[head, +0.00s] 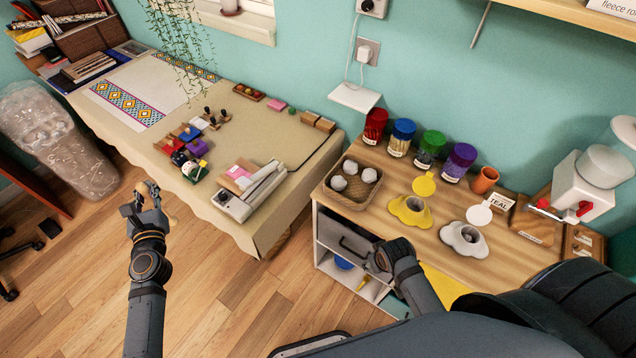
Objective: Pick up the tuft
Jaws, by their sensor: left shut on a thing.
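Several pale, fluffy tufts (351,167) sit in a brown tray (328,188) at the left end of the wooden counter. My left gripper (148,188) is over the floor in front of the cloth-covered table, well to the left of the tray. It is shut on a small tan thing, mostly hidden by the fingers; I cannot tell whether this is a tuft. My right gripper (377,262) is low at the counter's front edge, and its fingers are too hidden to show whether they are open.
The counter (400,180) holds colored jars (403,137), a yellow flower-shaped container (409,210), a white one (464,239) and a white machine (590,185). The cloth-covered table (265,130) holds small tools and blocks. Open wood floor (220,290) lies below my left gripper.

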